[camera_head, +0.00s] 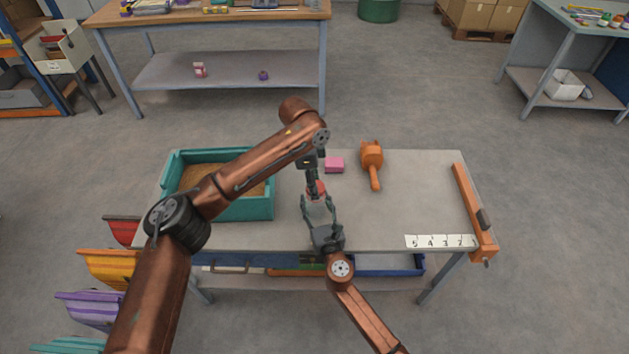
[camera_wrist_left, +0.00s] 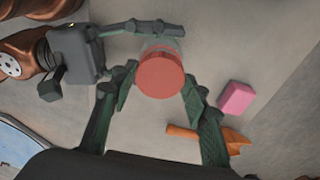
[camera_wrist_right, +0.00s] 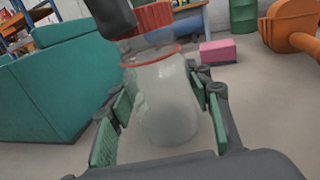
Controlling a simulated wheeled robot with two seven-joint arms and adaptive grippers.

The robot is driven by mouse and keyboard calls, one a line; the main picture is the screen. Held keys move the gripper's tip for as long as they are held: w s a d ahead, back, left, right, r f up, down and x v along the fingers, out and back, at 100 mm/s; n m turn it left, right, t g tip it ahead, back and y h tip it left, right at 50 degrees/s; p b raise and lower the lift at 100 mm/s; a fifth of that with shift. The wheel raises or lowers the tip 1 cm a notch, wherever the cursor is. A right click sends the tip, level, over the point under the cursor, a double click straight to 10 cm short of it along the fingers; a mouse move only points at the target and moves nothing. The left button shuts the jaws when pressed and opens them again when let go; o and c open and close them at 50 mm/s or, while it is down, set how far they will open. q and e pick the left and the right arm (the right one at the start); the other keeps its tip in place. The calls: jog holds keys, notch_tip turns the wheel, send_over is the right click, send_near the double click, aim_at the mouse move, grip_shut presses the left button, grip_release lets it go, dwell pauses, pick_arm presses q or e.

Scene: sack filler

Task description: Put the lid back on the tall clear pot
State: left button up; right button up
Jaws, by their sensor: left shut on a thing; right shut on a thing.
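The tall clear pot (camera_wrist_right: 165,105) stands upright on the table, with a red ring around its upper part. My right gripper (camera_head: 321,208) is shut on the pot's sides; its fingers also show in the right wrist view (camera_wrist_right: 160,110). The red lid (camera_wrist_left: 160,76) is in my left gripper (camera_wrist_left: 160,88), which comes down from above and is shut on it. In the right wrist view the lid (camera_wrist_right: 153,17) is over the pot's top, with a clear band between lid and red ring. I cannot tell whether lid and pot touch. My grippers partly hide both in the head view.
A teal bin of grainy brown material (camera_head: 245,209) stands at the table's left. A pink block (camera_head: 334,165) and an orange tool (camera_head: 372,160) lie behind the grippers. An orange bar (camera_head: 470,205) and a number strip (camera_head: 440,241) lie at the right. The table's right middle is clear.

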pick_arm(q)
jog(key=shift+f, duration=0.75)
pick_arm(e)
grip_shut()
pick_arm(q)
jog(key=m, duration=0.5)
jog(key=shift+w+d+m+g, duration=0.1)
jog(key=shift+m+g, duration=0.2)
jog(key=shift+g, duration=0.1)
jog(key=m, duration=0.5)
jog(key=shift+g+y, duration=0.3)
jog(key=shift+y, duration=0.1)
jog(key=m, duration=0.3)
jog(key=shift+w+d+m, duration=0.1)
jog(key=shift+m, duration=0.2)
jog(key=m+y, duration=0.1)
jog(key=m, duration=0.2)
jog(key=shift+m, duration=0.4)
jog(key=m+y, duration=0.1)
jog(key=m, duration=0.4)
jog(key=shift+m, duration=0.4)
jog(key=o, duration=0.8)
jog(key=shift+d, duration=0.1)
